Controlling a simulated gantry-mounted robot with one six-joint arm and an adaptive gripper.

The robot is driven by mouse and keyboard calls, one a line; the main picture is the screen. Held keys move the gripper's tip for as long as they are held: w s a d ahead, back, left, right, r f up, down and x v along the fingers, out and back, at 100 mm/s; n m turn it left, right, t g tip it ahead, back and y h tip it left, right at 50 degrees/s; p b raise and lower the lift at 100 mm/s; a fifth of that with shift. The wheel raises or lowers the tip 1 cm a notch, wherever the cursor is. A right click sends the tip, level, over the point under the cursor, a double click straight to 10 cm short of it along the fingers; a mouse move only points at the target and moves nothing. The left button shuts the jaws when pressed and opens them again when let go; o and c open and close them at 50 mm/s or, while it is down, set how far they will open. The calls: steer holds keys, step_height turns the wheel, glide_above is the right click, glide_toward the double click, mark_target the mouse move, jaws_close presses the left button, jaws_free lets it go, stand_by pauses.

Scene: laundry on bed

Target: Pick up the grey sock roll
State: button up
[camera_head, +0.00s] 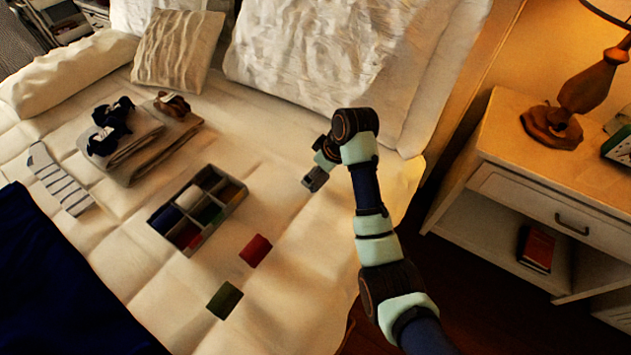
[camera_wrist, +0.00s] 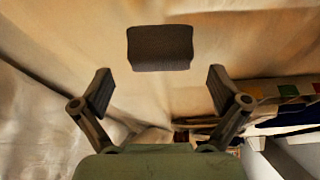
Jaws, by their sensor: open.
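The grey sock roll (camera_wrist: 160,48) lies on the cream bedding in the wrist view, ahead of my gripper (camera_wrist: 160,88) and centred between its two fingers. The fingers are spread wide with nothing between them, and a gap shows between the fingertips and the roll. In the head view the grey roll (camera_head: 315,179) lies on the bed just below my gripper (camera_head: 322,160), whose fingers are too small to make out there.
A divided box (camera_head: 214,222) with several rolls stands left on the bed. A red roll (camera_head: 256,250) and a green roll (camera_head: 224,300) lie loose in front. Folded clothes (camera_head: 145,145) lie further left. A nightstand (camera_head: 520,160) with a lamp (camera_head: 575,95) stands at right.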

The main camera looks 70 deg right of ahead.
steer(key=x, duration=0.3)
steer(key=shift+a+b, duration=0.1)
steer(key=shift+b, duration=0.25)
steer(key=shift+r, duration=0.15)
steer(key=c, duration=1)
step_height(320, 180, up, 20)
steer(key=p, duration=0.9)
steer(key=shift+p, duration=0.4)
